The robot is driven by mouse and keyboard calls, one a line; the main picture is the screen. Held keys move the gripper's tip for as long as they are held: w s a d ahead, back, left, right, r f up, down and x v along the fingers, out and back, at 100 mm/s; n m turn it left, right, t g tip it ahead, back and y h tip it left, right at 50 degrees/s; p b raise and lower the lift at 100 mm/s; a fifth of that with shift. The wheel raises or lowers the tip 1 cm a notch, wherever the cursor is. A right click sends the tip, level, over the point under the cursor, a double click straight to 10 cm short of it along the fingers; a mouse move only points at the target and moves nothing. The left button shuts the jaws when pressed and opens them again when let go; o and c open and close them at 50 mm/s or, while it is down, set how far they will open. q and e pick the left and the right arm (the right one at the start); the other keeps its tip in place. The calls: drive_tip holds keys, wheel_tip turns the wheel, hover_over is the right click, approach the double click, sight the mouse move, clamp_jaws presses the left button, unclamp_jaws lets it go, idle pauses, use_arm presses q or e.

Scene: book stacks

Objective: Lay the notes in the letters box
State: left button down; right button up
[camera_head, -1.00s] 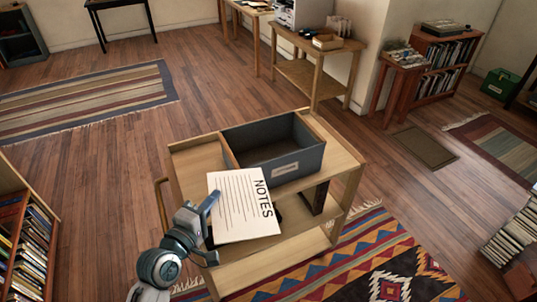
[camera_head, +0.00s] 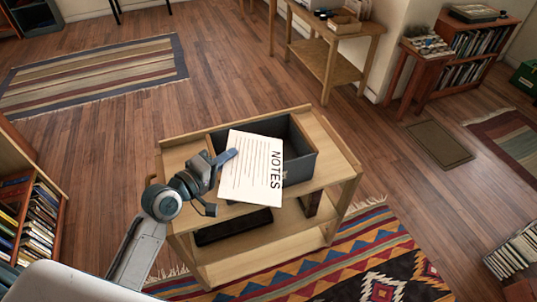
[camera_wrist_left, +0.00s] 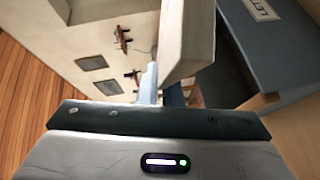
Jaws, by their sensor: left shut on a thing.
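The notes (camera_head: 252,170), a white sheet or pad with NOTES printed along one side, are held by my left gripper (camera_head: 219,180) at their left edge. They are in front of and partly over the grey letters box (camera_head: 303,160), hiding its front and label in the head view. In the left wrist view the pale edge of the notes (camera_wrist_left: 187,38) rises from the gripper. The box (camera_wrist_left: 270,45) shows at the upper right there, with part of its label. The box is open-topped and stands on a wooden cart (camera_head: 330,180). My right gripper is not in view.
The cart has a raised wooden rim and a lower shelf with a dark flat object (camera_head: 232,227). A patterned rug (camera_head: 350,265) lies in front. A bookcase (camera_head: 30,215) stands at the left. Open floor lies behind the cart.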

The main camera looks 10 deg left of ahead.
use_arm(q)
drive_tip(key=w+a+f+p, duration=0.1)
drive_tip(key=w+a+f, duration=0.1)
drive_tip(key=w, duration=0.5)
drive_tip(key=w+a+f+p, duration=0.2)
drive_tip(key=w, duration=0.6)
drive_tip(key=shift+w+a+f, duration=0.2)
drive_tip(key=shift+f, duration=0.2)
drive_tip(key=shift+f+b, duration=0.55)
drive_tip(key=shift+f, duration=0.1)
drive_tip(key=c, duration=1.6)
unclamp_jaws()
drive_tip(key=shift+s+f, duration=0.1)
drive_tip(key=shift+s, duration=0.05)
